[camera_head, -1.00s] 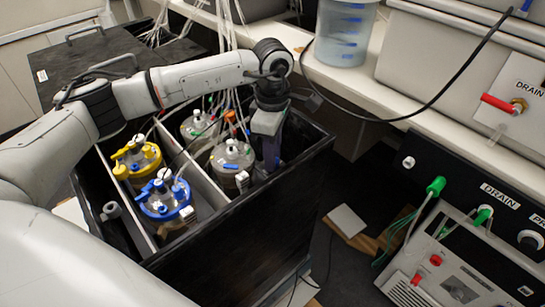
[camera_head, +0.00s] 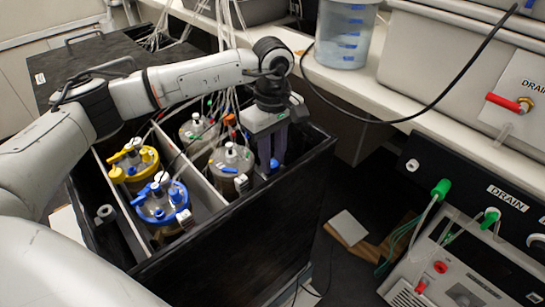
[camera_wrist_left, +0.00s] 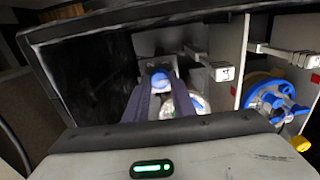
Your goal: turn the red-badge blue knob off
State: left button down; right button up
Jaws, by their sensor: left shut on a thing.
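My left gripper (camera_head: 268,160) reaches down into the near right compartment of the black box. It is shut on a blue knob (camera_head: 274,163), which shows between its two fingers. In the left wrist view the blue knob (camera_wrist_left: 160,80) sits between the dark fingers of the left gripper (camera_wrist_left: 158,92). I cannot make out a red badge beside this knob. The right gripper is not in view.
A clear-lidded vessel (camera_head: 231,160) stands close left of the gripper. Blue-lidded (camera_head: 160,203) and yellow-lidded (camera_head: 133,162) vessels stand beyond a pale divider. The black box wall (camera_head: 250,215) rises close around. Tubes (camera_head: 228,65) hang behind my wrist.

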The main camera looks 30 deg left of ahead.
aim_at(273, 163)
pick_arm(q)
jog(key=shift+r, duration=0.1)
jog(key=c, duration=1.5)
grip_release()
notch_tip(273, 163, up, 10)
jog(key=shift+r+p, duration=0.15)
jog(key=shift+p, duration=0.15)
